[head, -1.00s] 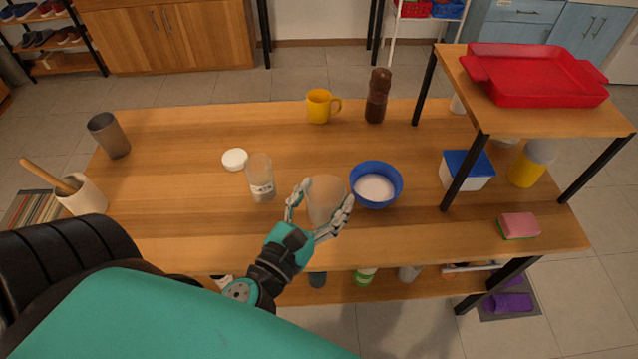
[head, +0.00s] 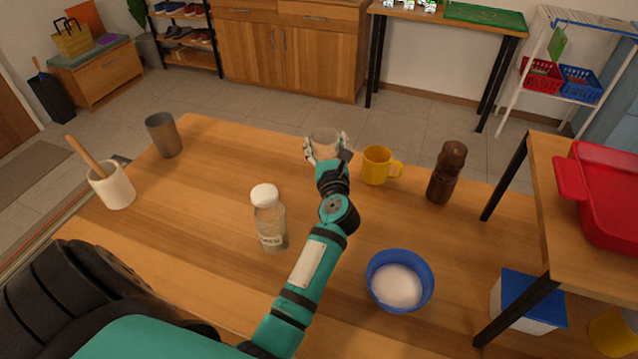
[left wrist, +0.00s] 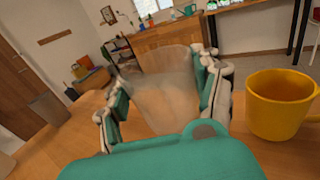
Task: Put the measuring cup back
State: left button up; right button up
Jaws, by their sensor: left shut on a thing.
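The measuring cup (head: 324,142) is clear and see-through. My left gripper (head: 326,152) is shut around its sides and holds it near the table's back edge, left of the yellow mug (head: 377,165). The cup looks upright in the head view; whether it touches the table I cannot tell. In the left wrist view the cup (left wrist: 166,88) sits between the two fingers of the gripper (left wrist: 165,100), and the mug (left wrist: 277,105) stands close on the right, apart from it. My right gripper is not in view.
A jar (head: 270,222) with a white lid stands left of my arm. A blue bowl (head: 428,287) of white powder is to the right. A grey tumbler (head: 163,134) and utensil pot (head: 112,188) are left. Table between is clear.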

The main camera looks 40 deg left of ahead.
pick_arm(q)
jog(key=f, duration=0.1)
jog(key=f+b, duration=0.1)
jog(key=f, duration=0.3)
jog(key=shift+a, duration=0.4)
jog(key=shift+f, duration=0.4)
notch_tip(320, 180, down, 3)
jog(key=shift+f+b, duration=0.1)
jog(key=shift+b, duration=0.55)
jog(key=shift+f, duration=0.35)
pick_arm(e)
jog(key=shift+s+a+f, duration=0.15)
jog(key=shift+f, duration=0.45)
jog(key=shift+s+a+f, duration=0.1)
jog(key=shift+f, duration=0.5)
pick_arm(q)
jog(key=shift+f+b, duration=0.25)
jog(key=shift+b, duration=0.05)
jog(key=o, duration=1.3)
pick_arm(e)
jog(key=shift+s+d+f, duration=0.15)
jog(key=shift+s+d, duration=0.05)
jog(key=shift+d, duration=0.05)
